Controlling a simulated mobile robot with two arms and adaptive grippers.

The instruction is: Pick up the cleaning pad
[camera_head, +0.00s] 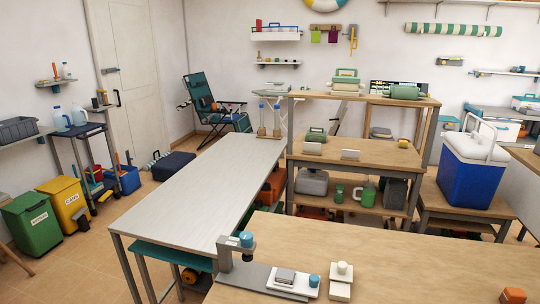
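I cannot single out the cleaning pad for certain. A small grey block (285,275) lies on a white tray (304,291) on the near wooden bench. A small orange block (515,295) sits at the bench's near right. A yellow item (403,143) stands on the middle shelf of the wooden rack; all these are too small to identify surely. Neither of my grippers is in view.
The near wooden bench (390,257) carries a grey upright device (224,258). A long white table (205,200) runs toward the back. A blue cooler (468,174) stands right. Green (35,222) and yellow (65,203) bins stand left. Some tiled floor (100,245) is clear.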

